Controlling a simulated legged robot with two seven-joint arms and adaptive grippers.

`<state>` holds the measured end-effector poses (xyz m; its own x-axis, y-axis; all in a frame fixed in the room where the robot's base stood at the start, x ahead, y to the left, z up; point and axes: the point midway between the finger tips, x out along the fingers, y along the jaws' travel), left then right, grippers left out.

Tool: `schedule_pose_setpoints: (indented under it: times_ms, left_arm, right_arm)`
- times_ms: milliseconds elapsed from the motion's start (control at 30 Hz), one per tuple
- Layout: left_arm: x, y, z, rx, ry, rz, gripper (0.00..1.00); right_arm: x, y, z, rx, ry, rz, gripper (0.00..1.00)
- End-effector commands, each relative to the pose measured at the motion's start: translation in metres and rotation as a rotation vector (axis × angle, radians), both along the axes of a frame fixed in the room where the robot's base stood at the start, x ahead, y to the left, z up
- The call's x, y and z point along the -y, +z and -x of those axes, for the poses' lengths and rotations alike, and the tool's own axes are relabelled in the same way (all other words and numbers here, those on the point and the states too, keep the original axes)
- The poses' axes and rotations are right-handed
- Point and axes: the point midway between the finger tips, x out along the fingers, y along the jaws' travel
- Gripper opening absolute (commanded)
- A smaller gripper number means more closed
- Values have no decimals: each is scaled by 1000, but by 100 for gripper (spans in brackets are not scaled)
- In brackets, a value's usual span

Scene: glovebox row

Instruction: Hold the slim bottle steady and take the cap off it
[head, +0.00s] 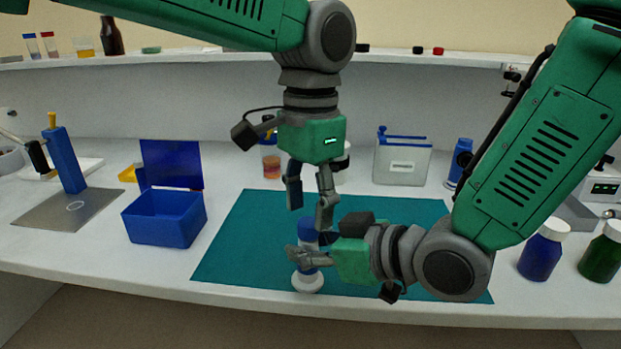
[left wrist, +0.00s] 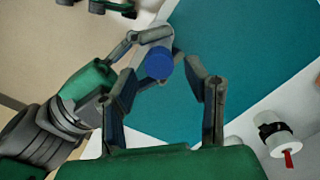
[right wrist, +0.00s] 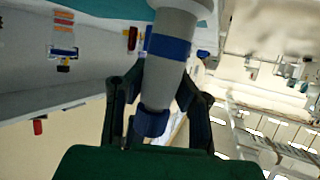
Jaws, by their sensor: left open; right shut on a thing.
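The slim bottle (head: 307,284) is pale with a blue band (right wrist: 168,46) and a blue cap (head: 308,229). It stands about upright near the mat's front edge; I cannot tell whether its base touches the mat. My right gripper (head: 308,258) is shut on its body from the right, below the cap. Its fingers flank the bottle (right wrist: 160,85) in the right wrist view. My left gripper (head: 309,208) is open and points down above the cap, apart from it. In the left wrist view, the cap (left wrist: 159,63) shows beyond the open fingertips (left wrist: 172,78), nearer the left finger.
A teal mat (head: 229,250) covers the middle of the bench. An open blue box (head: 165,219) and a blue stand (head: 66,160) are at left. A blue bottle (head: 541,255) and a green bottle (head: 602,255) stand at right. A pale container (head: 402,161) stands behind the mat.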

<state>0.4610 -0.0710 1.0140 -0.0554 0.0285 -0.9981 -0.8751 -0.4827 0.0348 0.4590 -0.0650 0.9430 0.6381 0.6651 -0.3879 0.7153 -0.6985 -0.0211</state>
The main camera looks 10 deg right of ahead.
Motion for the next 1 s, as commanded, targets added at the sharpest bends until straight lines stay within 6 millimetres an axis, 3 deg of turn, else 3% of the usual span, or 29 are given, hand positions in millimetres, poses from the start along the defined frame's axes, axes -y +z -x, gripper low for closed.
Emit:
schedule_pose_setpoints:
  times_ms: [200,567,667,700,867,1000]
  left_arm:
    - [-1,-24,2,-1,1,0,42]
    - [0,-29,2,1,1,3,42]
    - [0,-29,2,1,2,3,7]
    - [0,-29,2,1,2,3,0]
    - [0,-29,2,1,4,2,0]
    - [0,-28,2,6,123,-7,0]
  right_arm:
    - [0,0,0,1,0,-1,0]
    - [0,0,0,1,0,-1,0]
    - [0,0,0,1,0,-1,0]
    - [0,0,0,1,0,-1,0]
    - [0,0,0,1,0,-1,0]
    - [0,0,0,1,0,-1,0]
